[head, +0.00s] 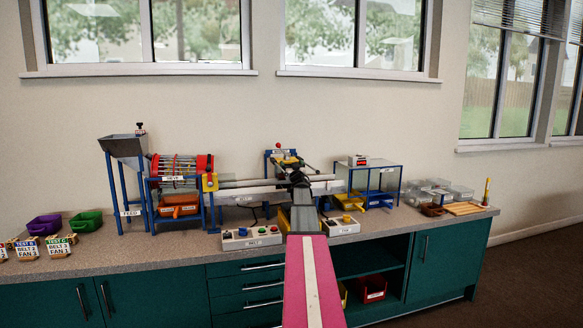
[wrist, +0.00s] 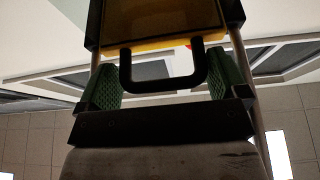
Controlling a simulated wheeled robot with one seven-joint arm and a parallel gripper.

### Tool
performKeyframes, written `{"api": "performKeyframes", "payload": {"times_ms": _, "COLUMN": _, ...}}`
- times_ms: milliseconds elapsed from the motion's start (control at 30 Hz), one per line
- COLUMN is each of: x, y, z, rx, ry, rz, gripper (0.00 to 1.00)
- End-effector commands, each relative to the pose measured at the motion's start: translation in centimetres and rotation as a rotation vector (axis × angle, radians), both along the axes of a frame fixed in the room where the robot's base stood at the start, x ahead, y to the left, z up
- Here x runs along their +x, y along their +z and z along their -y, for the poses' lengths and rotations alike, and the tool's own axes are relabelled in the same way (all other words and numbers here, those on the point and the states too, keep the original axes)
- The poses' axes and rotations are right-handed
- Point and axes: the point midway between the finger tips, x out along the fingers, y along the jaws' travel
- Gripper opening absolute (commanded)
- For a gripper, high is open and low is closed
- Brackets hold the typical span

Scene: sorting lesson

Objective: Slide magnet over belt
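In the head view the magnet unit (head: 287,160), yellow and black on a blue frame with a red knob, stands behind the pale belt (head: 245,192). My gripper (head: 299,180) is over the belt, just in front of the magnet unit; my arm hides part of the belt. In the wrist view a black U-shaped handle (wrist: 163,87) on a yellow-edged dark body (wrist: 160,22) sits between the green pads of my gripper (wrist: 164,88). The pads are apart, close to the handle's two sides. I cannot see whether they press on it.
A feed hopper (head: 123,147) and a red drum sieve (head: 180,165) stand left of the belt. Control boxes (head: 250,237) line the bench's front. A clear-topped blue stand (head: 376,168) is at the right, with clear trays (head: 437,188) beyond it.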

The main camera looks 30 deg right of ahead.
Motion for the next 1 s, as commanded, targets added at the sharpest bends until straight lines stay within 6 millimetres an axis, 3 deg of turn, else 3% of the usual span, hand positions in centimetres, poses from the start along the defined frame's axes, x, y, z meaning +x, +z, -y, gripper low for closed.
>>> {"api": "performKeyframes", "payload": {"times_ms": 467, "x": -0.5, "y": -0.2, "z": -0.2, "rx": -0.002, "ry": 0.001, "rz": 0.001, "gripper": 0.95}}
{"api": "performKeyframes", "payload": {"times_ms": 667, "x": -2.8, "y": -1.1, "z": -0.8, "rx": -0.002, "ry": 0.001, "rz": 0.001, "gripper": 0.95}}
{"api": "performKeyframes", "payload": {"times_ms": 1000, "x": -8.4, "y": -3.5, "z": -2.0, "rx": -0.001, "ry": 0.0, "rz": 0.001, "gripper": 0.95}}
